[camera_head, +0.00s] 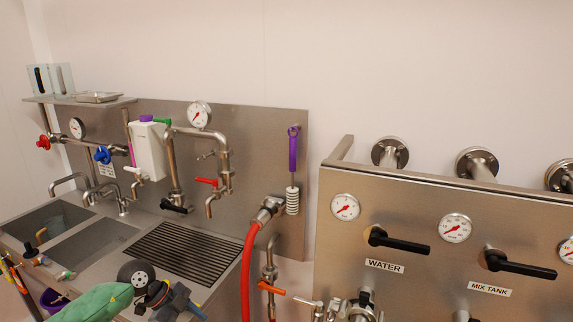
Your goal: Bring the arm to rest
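Neither of my grippers can be made out in the head view, and no arm of mine can be told with certainty. At the lower left a green object (100,303) lies in front of the sink counter. Beside it are a black round part (137,272) and a dark grey-blue part (178,300). I cannot tell what these are or whether they are joined.
A steel sink unit (140,220) with taps stands at the left. A red hose (248,270) hangs from its right side. A steel panel (420,210) with gauges and black handles fills the right. A purple container (52,299) is at the lower left.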

